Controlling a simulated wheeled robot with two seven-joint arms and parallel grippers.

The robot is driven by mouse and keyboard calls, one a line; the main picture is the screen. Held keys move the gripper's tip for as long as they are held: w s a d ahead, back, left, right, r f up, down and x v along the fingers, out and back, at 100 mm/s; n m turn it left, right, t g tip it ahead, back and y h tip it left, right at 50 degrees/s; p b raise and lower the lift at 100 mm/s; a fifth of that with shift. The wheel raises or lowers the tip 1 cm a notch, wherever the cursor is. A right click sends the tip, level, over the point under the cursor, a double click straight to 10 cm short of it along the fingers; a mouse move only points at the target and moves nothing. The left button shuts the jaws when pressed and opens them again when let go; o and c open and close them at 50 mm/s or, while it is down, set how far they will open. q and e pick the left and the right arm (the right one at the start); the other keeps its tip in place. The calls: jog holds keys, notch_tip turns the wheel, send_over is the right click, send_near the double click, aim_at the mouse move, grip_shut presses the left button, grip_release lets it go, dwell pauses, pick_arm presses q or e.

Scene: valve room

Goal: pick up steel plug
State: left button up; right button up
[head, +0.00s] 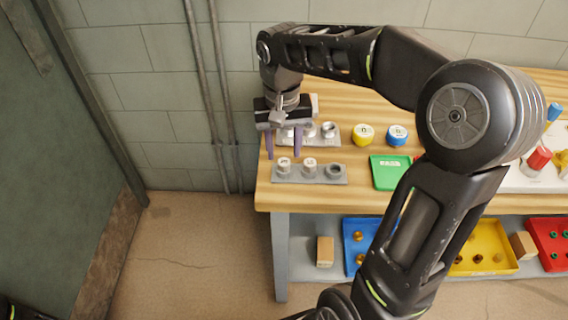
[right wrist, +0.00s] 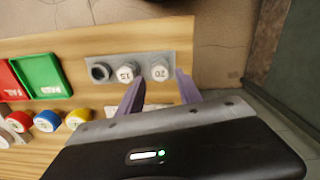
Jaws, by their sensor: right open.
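In the right wrist view a grey rack (right wrist: 114,57) holds a pale-topped plug marked 20 (right wrist: 160,70), one marked 15 (right wrist: 127,72) and a dark ring-like socket (right wrist: 100,72). This rack (head: 316,180) lies near the bench's front left edge in the head view, with the 20 plug (head: 284,164) leftmost. I cannot tell for certain which piece is the steel plug. My right gripper (head: 283,152) is open and empty, its purple fingers pointing down over the bench, behind and above the 20 plug. In the wrist view its fingertips (right wrist: 160,86) straddle that plug's line. My left gripper is out of view.
A second rack (head: 332,143) with metallic pieces stands behind, partly hidden by my gripper. Yellow (head: 363,134) and blue (head: 398,135) round parts and a green tray (head: 390,173) lie to the right. Bins sit on the lower shelf. A wall and pipes (head: 213,90) are close behind.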

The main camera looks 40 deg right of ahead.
aim_at(284, 162)
notch_tip(284, 162, down, 4)
jog(key=shift+s+r, duration=0.1)
jog(key=shift+r, duration=0.1)
jog(key=shift+c, duration=0.3)
grip_shut()
dwell(0.4)
